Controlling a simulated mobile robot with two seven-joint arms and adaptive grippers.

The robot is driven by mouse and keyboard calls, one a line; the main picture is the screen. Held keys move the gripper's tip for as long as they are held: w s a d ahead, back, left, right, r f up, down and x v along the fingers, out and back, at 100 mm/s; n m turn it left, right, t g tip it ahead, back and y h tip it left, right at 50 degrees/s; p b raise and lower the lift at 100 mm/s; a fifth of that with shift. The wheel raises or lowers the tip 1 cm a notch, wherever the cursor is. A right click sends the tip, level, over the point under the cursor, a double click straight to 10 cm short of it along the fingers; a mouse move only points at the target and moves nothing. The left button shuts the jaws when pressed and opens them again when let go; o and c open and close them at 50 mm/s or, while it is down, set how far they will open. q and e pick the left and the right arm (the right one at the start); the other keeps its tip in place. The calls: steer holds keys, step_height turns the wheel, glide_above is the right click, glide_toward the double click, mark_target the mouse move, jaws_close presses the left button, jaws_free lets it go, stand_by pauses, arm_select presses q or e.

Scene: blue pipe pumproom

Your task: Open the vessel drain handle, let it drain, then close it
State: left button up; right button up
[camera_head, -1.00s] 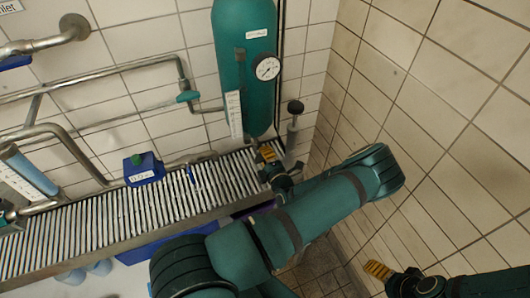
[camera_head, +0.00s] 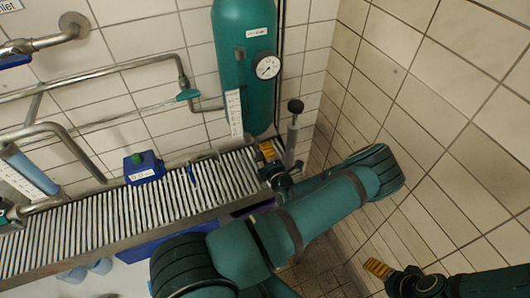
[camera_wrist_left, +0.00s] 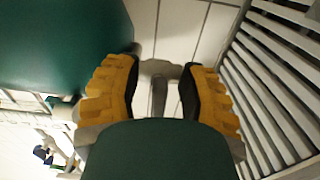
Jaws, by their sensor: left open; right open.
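The vessel (camera_head: 247,100) is a tall teal cylinder with a round gauge (camera_head: 267,66), upright against the tiled wall. My left gripper (camera_head: 268,152) is close below the vessel's lower end, just above the slatted grating. In the left wrist view, its yellow fingers (camera_wrist_left: 160,95) are open. A grey T-shaped metal part (camera_wrist_left: 158,92) shows between and beyond them, with no clear contact. It may be the drain handle, but I cannot tell for sure. The head view hides that spot behind the gripper. My right gripper (camera_head: 377,268) is open and empty at the lower right.
A grey post with a dark knob (camera_head: 295,107) stands right beside my left gripper. The slatted grating (camera_head: 100,222) runs left, carrying a blue box with a green button (camera_head: 143,167). Metal pipes (camera_head: 90,88) line the wall. The tiled wall (camera_head: 440,120) bounds the right.

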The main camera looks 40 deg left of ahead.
arm_select(q)
steer(key=v, duration=1.2)
